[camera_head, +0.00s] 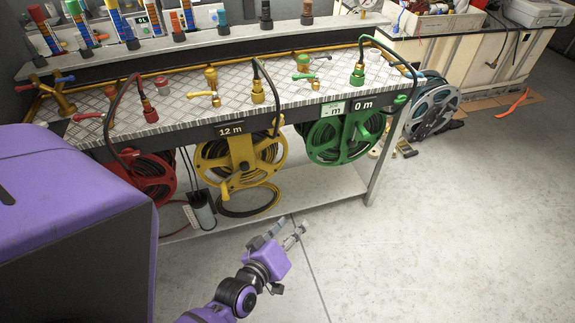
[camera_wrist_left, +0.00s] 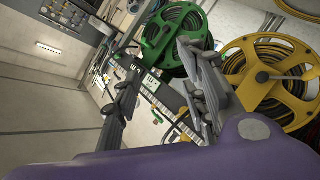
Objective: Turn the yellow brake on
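The yellow hose reel (camera_head: 243,158) hangs under the bench between the red and green reels, below a "12 m" display (camera_head: 230,129). A small yellow handle projects low on its front. I cannot tell which part is the brake or how it is set. In the left wrist view the yellow reel (camera_wrist_left: 272,76) is at the right, partly hidden by the gripper, with a crank-like handle on its face. My left gripper (camera_head: 287,232) is below and right of the reel, apart from it. Its fingers are spread and empty in the left wrist view (camera_wrist_left: 160,82). My right gripper is out of view.
The red reel (camera_head: 152,178) and green reel (camera_head: 342,137) flank the yellow one. A low shelf (camera_head: 315,188) and a bench leg (camera_head: 379,168) are near. The floor (camera_head: 445,220) at right is clear.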

